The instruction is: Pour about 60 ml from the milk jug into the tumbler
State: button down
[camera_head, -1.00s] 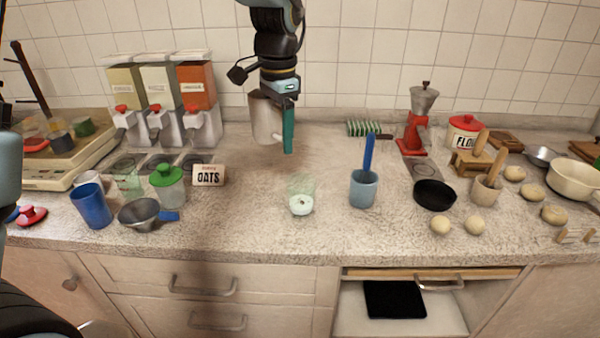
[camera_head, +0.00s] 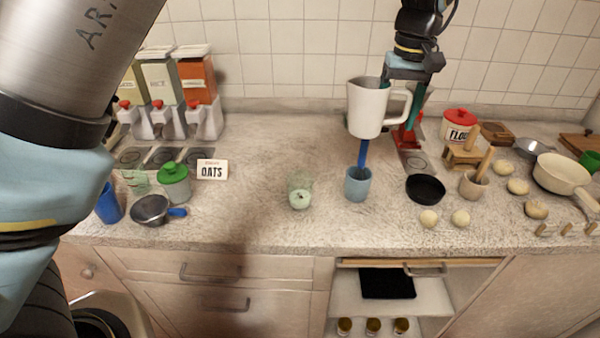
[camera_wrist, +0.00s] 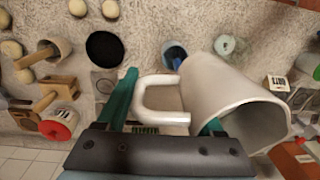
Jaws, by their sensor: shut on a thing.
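The white milk jug (camera_head: 367,109) is held in the air above and behind the blue cup, close to upright, with its handle to the right. My gripper (camera_head: 402,92) is shut on it at the handle side. In the wrist view, the jug (camera_wrist: 232,92) fills the right half, and its handle lies between the teal fingers of my gripper (camera_wrist: 165,112). I cannot see the level of milk inside. The clear tumbler (camera_head: 300,191) stands on the counter, lower left of the jug and apart from it, with something pale in its bottom. It also shows in the wrist view (camera_wrist: 226,44).
A blue cup (camera_head: 357,186) with a blue-handled tool stands right of the tumbler. A black pan (camera_head: 425,188) and a red grinder (camera_head: 405,138) are further right. Counter behind the tumbler is clear.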

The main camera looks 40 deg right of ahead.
aim_at(372, 102)
jog(key=shift+s+d+r, duration=0.1)
jog(key=shift+s+d, duration=0.1)
jog(key=shift+s, duration=0.15)
jog(key=shift+w+a+h, duration=0.15)
jog(key=shift+h, duration=0.15)
jog(key=shift+w+a+r+g+h, duration=0.15)
jog(key=shift+w+a+g+h, duration=0.15)
jog(key=shift+g+h, duration=0.3)
jog(key=shift+w+a+r+g+h, duration=0.2)
jog(key=shift+r+g+h, duration=0.1)
jog(key=shift+r+h, duration=0.15)
jog(key=shift+w+a+r+g+h, duration=0.1)
jog(key=shift+a+r+g+h, duration=0.1)
jog(key=shift+r+g+h, duration=0.25)
jog(key=shift+w+a+r+g+h, duration=0.2)
jog(key=shift+w+a+g+h, duration=0.55)
jog(key=shift+a+h, duration=0.3)
jog(key=shift+w+a+r+g+h, duration=0.1)
jog(key=shift+a+r+g+h, duration=0.1)
jog(key=shift+g+h, duration=0.45)
jog(key=shift+f, duration=0.1)
jog(key=shift+w+a+g+h+b, duration=0.2)
jog(key=shift+h+b, duration=0.25)
jog(key=shift+b, duration=0.5)
jog(key=shift+a+g+h+b, duration=0.1)
jog(key=shift+g+h+b, duration=0.25)
jog(key=shift+b, duration=0.6)
